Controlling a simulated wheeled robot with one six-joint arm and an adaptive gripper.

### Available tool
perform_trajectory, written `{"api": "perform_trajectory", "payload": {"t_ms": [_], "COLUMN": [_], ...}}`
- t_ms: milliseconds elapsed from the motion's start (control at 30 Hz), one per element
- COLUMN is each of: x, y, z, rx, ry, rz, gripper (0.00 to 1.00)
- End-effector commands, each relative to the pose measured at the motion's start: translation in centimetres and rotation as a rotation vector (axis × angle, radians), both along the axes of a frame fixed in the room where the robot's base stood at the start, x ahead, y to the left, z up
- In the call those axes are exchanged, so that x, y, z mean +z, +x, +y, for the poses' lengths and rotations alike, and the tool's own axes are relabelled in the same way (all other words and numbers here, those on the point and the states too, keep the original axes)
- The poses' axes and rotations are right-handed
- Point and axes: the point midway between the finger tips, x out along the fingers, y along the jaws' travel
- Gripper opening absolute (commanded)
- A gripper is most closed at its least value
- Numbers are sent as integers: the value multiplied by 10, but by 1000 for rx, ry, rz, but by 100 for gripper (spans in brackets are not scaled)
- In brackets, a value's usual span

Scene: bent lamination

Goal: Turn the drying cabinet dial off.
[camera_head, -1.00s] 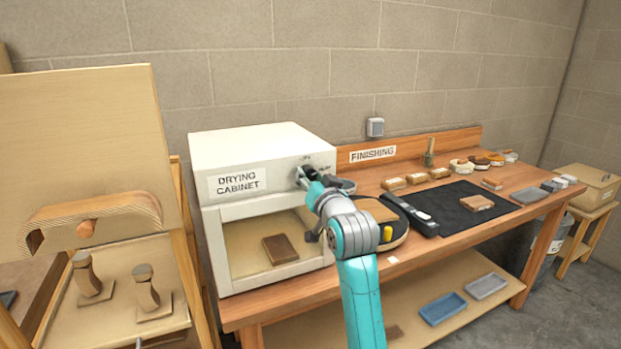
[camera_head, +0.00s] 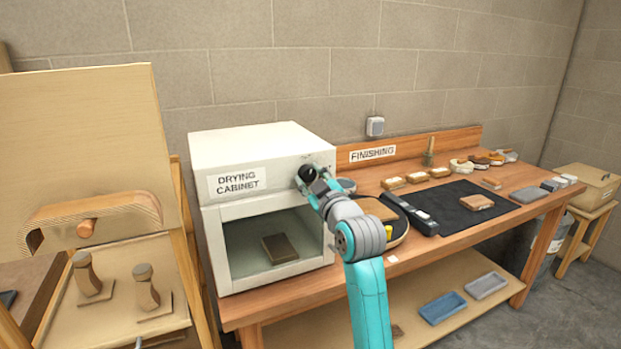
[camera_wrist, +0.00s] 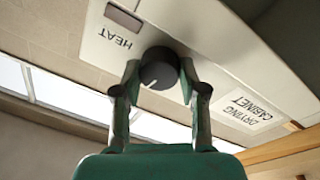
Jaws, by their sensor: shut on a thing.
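The white drying cabinet (camera_head: 255,152) stands at the left end of the bench, its label on the upper front panel. Its dark round dial (camera_wrist: 158,72) is on that panel, beside the word HEAT in the wrist view. A small window above HEAT looks dark. My gripper (camera_wrist: 158,80) is shut on the dial, one finger at each side. In the head view my gripper (camera_head: 308,178) is at the panel's right end and partly hides the dial. The cabinet's window (camera_head: 240,225) shows a dim inside with a brown block (camera_head: 280,248).
A wooden stand with a bent lamination (camera_head: 95,213) is at the left.

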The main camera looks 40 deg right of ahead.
Motion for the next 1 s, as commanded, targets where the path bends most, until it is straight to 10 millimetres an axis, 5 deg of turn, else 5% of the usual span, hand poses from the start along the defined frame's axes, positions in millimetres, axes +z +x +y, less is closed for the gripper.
{"api": "perform_trajectory", "payload": {"t_ms": [400, 967, 1000], "x": [-1, -2, -2], "y": [0, 0, 0], "z": [0, 0, 0], "rx": [1, 1, 2], "ry": [-183, -209, -209], "rz": [55, 63, 63], "gripper": [7, 7, 49]}}
